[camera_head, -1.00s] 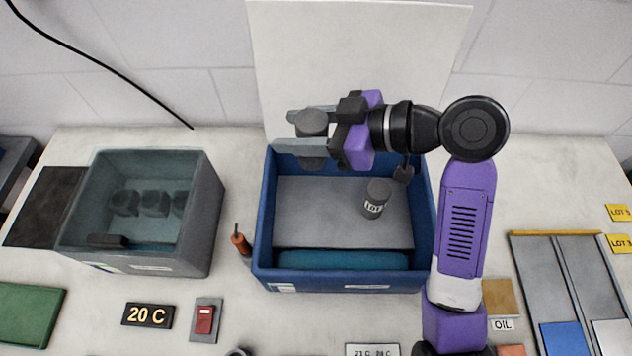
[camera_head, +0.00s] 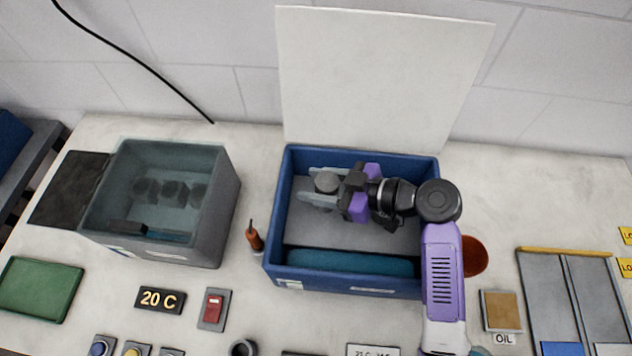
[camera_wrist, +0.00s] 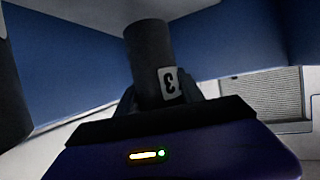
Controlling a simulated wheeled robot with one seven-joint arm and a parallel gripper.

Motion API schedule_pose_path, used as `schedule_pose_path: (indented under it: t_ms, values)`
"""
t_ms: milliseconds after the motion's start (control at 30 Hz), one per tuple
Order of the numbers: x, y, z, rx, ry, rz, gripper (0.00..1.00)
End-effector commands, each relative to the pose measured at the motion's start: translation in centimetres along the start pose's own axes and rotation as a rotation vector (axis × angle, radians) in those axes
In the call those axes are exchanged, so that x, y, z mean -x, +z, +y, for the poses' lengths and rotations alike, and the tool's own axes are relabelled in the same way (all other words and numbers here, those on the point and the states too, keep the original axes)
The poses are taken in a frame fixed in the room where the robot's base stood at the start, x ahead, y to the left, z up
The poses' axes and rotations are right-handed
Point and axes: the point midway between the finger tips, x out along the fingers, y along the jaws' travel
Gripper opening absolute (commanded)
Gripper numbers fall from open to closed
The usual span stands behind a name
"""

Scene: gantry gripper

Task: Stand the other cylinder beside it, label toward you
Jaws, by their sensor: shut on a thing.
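My gripper (camera_head: 322,190) is shut on a dark grey cylinder (camera_head: 327,181), inside the outline of the blue bin (camera_head: 345,285), left of its middle. Another dark cylinder (camera_wrist: 10,85) shows large at the left edge of the wrist view, with no label visible. In the head view the standing cylinder is hidden behind my gripper and arm. I cannot tell whether the held cylinder touches the bin floor.
A teal roll (camera_head: 345,262) lies along the bin's near wall. A white panel (camera_head: 385,75) stands behind the bin. A grey bin (camera_head: 195,245) with dark pieces is at left. An orange-handled tool (camera_head: 254,238) stands between the bins. A red-brown round thing (camera_head: 474,255) is at right.

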Motion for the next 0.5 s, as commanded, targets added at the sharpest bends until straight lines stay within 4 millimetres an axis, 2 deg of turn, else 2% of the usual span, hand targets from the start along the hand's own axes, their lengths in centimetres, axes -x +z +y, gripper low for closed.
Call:
schedule_pose_path:
  t_ms: [500]
  values:
    - [-0.35, 0.82, 0.06, 0.002, 0.002, 0.002, 0.0]
